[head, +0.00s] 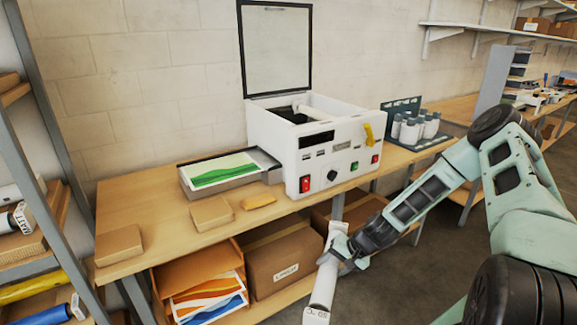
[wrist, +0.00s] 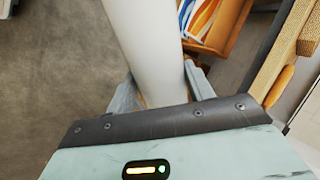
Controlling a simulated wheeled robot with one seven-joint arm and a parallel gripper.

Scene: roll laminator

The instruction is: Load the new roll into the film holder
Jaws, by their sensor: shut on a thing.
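My gripper (head: 343,252) is shut on a white roll (head: 322,287), held in front of the bench and below the level of its top. The roll hangs tilted, its lower end with small dark print towards me. In the wrist view the roll (wrist: 148,45) runs up from between the fingers (wrist: 158,88). The white laminator (head: 336,151) stands on the bench with its framed lid (head: 277,50) raised. A light cylinder (head: 305,108) shows inside its open top; the film holder itself is not clearly visible.
A tray with a green-printed sheet (head: 222,170) sits left of the laminator, with small brown blocks (head: 212,213) before it. White bottles (head: 410,132) stand in a dark rack at right. Boxes (head: 285,261) fill the lower shelf. A rack with rolls (head: 35,290) stands at left.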

